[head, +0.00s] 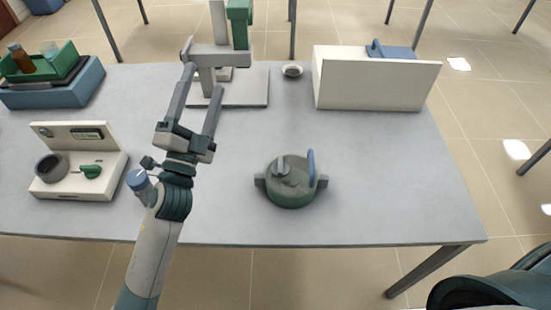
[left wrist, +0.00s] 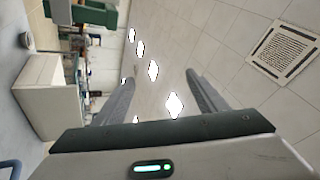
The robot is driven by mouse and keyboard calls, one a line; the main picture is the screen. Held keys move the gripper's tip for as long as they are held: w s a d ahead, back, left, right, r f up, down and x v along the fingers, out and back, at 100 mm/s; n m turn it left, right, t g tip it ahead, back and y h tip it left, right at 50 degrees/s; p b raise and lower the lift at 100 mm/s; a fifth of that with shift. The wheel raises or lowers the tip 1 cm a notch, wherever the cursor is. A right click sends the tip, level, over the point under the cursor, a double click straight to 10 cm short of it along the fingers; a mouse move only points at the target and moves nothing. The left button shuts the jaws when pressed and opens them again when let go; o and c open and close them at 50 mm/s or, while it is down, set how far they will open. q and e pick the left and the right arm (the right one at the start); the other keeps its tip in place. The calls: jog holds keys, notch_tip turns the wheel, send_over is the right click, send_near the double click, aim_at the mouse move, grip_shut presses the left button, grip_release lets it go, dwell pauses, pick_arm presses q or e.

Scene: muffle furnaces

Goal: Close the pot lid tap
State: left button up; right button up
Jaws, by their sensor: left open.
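A round grey pot with a green lower side (head: 291,194) stands on the table, right of my left arm. Its lid carries a grey raised fitting (head: 281,166) and an upright blue lever (head: 311,168) at the right rim. I cannot tell for sure which of these is the tap. My left gripper (head: 204,80) is above the table, left of and beyond the pot, apart from it. It is open, with nothing between its fingers. My right gripper does not show.
A white box (head: 370,82) stands at the back right, with a small bowl (head: 292,71) left of it. A grey-and-green stand (head: 239,92) is at the back. A white device (head: 80,180) and a blue tray (head: 60,92) are at left. The table (head: 390,185) is clear right of the pot.

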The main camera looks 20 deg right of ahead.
pick_arm(q)
jog(key=s+d+r+m+g+h, duration=0.3)
jog(key=s+d+m+g+h, duration=0.2)
jog(key=d+m+g, duration=0.65)
jog(key=s+d+r+m+g+h, duration=0.35)
jog(key=d+m+g+h, duration=0.4)
jog(key=m, duration=0.75)
notch_tip(320, 180, down, 7)
jog(key=s+d+m+g+y, duration=0.1)
jog(key=s+m+g+y, duration=0.1)
jog(key=m+g+y, duration=0.55)
jog(key=w+a+f+m+t+y, duration=0.3)
jog(key=w+a+f+t+y, duration=0.2)
jog(key=a+y, duration=0.6)
jog(key=w+f+y, duration=0.1)
jog(key=w+f, duration=0.1)
jog(key=w, duration=0.1)
jog(key=shift+w+a+m, duration=0.15)
jog(key=shift+m, duration=0.15)
jog(key=shift+f, duration=0.2)
